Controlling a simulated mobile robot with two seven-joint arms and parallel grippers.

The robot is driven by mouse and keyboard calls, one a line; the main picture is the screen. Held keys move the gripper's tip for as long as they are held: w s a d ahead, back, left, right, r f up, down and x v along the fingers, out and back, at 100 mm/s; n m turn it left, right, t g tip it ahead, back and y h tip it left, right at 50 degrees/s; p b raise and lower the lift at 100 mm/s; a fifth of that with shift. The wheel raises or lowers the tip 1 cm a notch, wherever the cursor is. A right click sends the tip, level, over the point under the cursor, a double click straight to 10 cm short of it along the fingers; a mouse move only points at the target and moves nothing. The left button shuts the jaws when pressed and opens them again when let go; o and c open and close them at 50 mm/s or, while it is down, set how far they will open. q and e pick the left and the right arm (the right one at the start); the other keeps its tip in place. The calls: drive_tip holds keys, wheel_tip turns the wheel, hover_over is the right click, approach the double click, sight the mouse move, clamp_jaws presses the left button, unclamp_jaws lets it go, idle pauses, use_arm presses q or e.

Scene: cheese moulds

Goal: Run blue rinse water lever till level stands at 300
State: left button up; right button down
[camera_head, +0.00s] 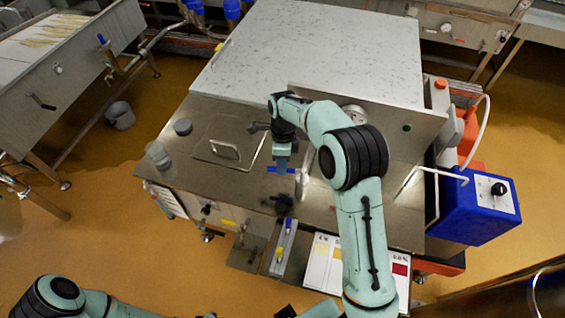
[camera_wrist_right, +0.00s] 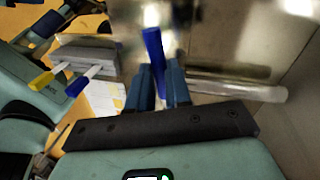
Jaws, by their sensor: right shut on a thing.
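The blue lever (camera_head: 271,169) sits on the steel worktop beneath my right arm. In the right wrist view the blue lever (camera_wrist_right: 153,55) stands up between the fingers of my right gripper (camera_wrist_right: 161,88). My right gripper (camera_head: 283,172) is shut on it, and the fingers hide part of the lever. A clear tube (camera_wrist_right: 235,88) lies to the right of the fingers in the right wrist view. I cannot read any level mark or number. My left arm shows at the lower left of the head view, but its gripper is out of view.
A steel hatch with a handle (camera_head: 224,150) lies nearby. A round dial (camera_head: 354,114) is partly behind my arm. A blue box (camera_head: 465,212) hangs at the right.

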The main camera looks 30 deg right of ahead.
use_arm(q)
drive_tip(key=shift+w+d+r+p, duration=0.25)
drive_tip(key=shift+w+r+p, duration=0.2)
drive_tip(key=shift+w+r, duration=0.4)
use_arm(e)
drive_tip(key=shift+w+d+r+m, duration=0.1)
drive_tip(key=shift+w+d+m, duration=0.2)
drive_tip(key=shift+m, duration=0.3)
drive_tip(key=shift+w+d+r+m, duration=0.1)
drive_tip(key=shift+w+d+m, duration=0.15)
drive_tip(key=shift+m, duration=0.35)
drive_tip(key=shift+w, duration=0.1)
drive_tip(key=c, duration=1.1)
unclamp_jaws()
drive_tip(key=shift+f, duration=0.15)
drive_tip(key=shift+o, duration=0.2)
use_arm(q)
drive_tip(key=shift+t, duration=0.3)
drive_tip(key=w+r+p, duration=0.2)
drive_tip(key=w+r, duration=0.1)
drive_tip(key=shift+w, duration=0.1)
use_arm(e)
wheel_tip(320, 180, up, 13)
drive_tip(key=w+d, duration=0.1)
drive_tip(key=d, duration=0.1)
drive_tip(key=shift+w, duration=0.35)
